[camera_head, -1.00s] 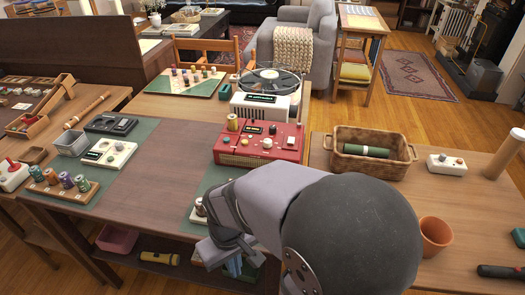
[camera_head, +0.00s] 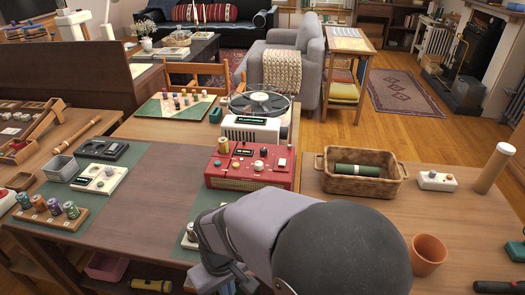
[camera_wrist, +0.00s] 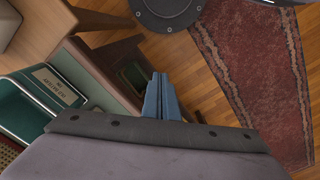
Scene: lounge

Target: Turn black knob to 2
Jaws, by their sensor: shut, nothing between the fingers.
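The red box (camera_head: 235,183) with several knobs and buttons on its top stands near the middle of the table in the head view. A small dark knob (camera_head: 264,152) shows near its back edge; its marks are too small to read. A pale device (camera_head: 187,241) with a knob is partly hidden by my arm. My gripper (camera_head: 226,285) hangs low in front of the table's near edge, well apart from the red box. In the wrist view its blue fingers (camera_wrist: 158,97) are shut with nothing between them, above the floor.
A wicker basket (camera_head: 390,186), an orange pot (camera_head: 427,257) and a white box with knobs (camera_head: 437,181) stand on the right table. A wooden rack of spools (camera_head: 52,219) and a white panel (camera_head: 98,179) lie on the left. The brown tabletop strip (camera_head: 150,195) is clear.

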